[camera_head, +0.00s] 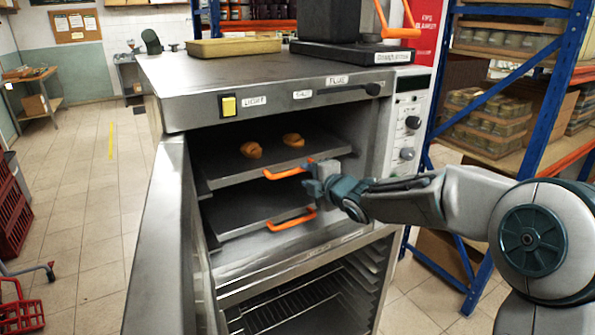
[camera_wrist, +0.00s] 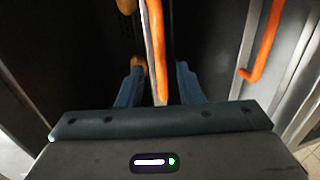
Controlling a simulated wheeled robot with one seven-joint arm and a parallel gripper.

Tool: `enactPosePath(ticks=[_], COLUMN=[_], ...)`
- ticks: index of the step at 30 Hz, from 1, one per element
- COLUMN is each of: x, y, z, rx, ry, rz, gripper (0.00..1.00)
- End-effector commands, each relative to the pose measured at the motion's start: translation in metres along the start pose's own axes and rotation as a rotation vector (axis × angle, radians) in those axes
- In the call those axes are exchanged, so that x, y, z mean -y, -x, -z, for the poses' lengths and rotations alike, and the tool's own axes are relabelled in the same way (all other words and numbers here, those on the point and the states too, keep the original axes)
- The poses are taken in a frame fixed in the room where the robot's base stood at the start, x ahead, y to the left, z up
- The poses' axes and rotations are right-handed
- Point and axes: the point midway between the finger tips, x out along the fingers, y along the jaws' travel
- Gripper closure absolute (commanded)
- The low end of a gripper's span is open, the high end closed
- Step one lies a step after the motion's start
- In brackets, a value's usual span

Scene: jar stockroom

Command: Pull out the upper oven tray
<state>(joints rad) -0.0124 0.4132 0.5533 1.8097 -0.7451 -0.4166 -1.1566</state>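The oven's upper tray (camera_head: 228,172) is dark metal and sits on the upper level, with two brown pastries (camera_head: 251,149) (camera_head: 293,139) on it. Its orange handle (camera_head: 283,172) is at the front edge. My gripper (camera_head: 312,177) is at the right end of that handle. In the wrist view, the upper handle (camera_wrist: 158,45) and tray edge lie between my two spread fingers (camera_wrist: 160,86), with gaps on both sides. Contact is not visible. The lower tray (camera_head: 245,225) has its own orange handle (camera_head: 293,220), also in the wrist view (camera_wrist: 265,45).
The oven door (camera_head: 165,240) stands open on the left. Wire racks (camera_head: 300,305) are below. A blue shelf frame (camera_head: 550,95) with jars stands close on the right. Red crates (camera_head: 12,215) are at far left. The tiled floor between is clear.

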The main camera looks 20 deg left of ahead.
Motion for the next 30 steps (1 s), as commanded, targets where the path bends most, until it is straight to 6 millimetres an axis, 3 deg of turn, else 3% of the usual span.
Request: enactPosePath(ticks=[6,12,25,28,30], x=[0.000,0.000,0.000,0.000,0.000], y=[-0.036,-0.056,-0.063,-0.063,-0.063], z=[0.002,0.000,0.000,0.000,0.000], rx=[-0.002,0.000,0.001,0.001,0.001], ry=[-0.003,-0.002,0.000,0.000,0.000], rz=[0.001,0.001,0.001,0.001,0.001], gripper=[0.67,0.67,0.67,0.95,1.00])
